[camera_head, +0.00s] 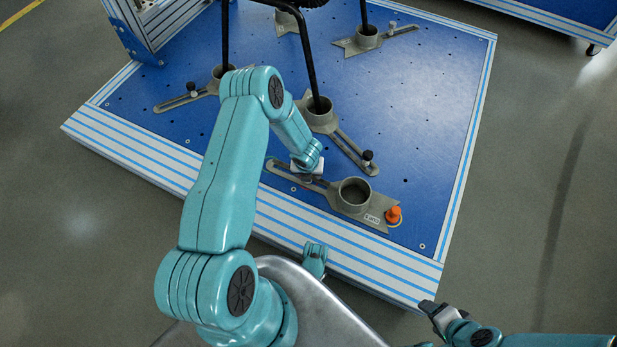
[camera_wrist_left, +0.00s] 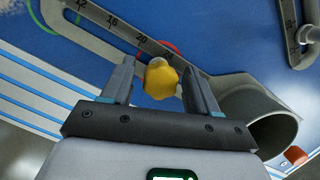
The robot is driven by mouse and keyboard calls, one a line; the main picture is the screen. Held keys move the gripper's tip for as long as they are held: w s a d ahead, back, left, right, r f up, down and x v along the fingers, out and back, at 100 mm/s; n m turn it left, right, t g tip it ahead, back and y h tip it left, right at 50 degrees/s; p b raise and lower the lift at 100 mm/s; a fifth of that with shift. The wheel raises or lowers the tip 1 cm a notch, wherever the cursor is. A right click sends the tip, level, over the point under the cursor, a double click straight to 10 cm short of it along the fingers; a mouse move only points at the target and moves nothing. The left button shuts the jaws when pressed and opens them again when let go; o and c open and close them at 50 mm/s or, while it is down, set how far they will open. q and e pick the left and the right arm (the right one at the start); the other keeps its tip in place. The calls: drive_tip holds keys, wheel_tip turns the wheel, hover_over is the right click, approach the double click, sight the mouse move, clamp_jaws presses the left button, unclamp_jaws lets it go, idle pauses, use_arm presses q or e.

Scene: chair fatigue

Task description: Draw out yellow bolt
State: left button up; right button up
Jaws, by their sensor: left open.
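The yellow bolt (camera_wrist_left: 160,84) shows its lobed knob in the left wrist view, beside the slotted, numbered arm (camera_wrist_left: 140,42) of a grey bracket. My left gripper (camera_wrist_left: 158,72) is open, with one finger on each side of the knob and a gap showing on each side. In the head view, my left gripper (camera_head: 305,169) is over the slotted arm of the front bracket (camera_head: 380,217), and the bolt is hidden there. My right gripper (camera_head: 437,311) is near the platform's front right corner, away from the bolt; its jaw gap is unclear.
Black chair legs (camera_head: 312,65) stand in other brackets behind. The right side of the blue platform (camera_head: 435,120) is clear.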

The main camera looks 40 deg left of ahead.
use_arm(q)
drive_tip(key=c, duration=0.9)
drive_tip(key=shift+r, duration=0.2)
drive_tip(key=shift+r+p, duration=1.8)
drive_tip(key=shift+r, duration=0.65)
drive_tip(key=shift+r+p, duration=1.35)
drive_tip(key=shift+r, duration=0.65)
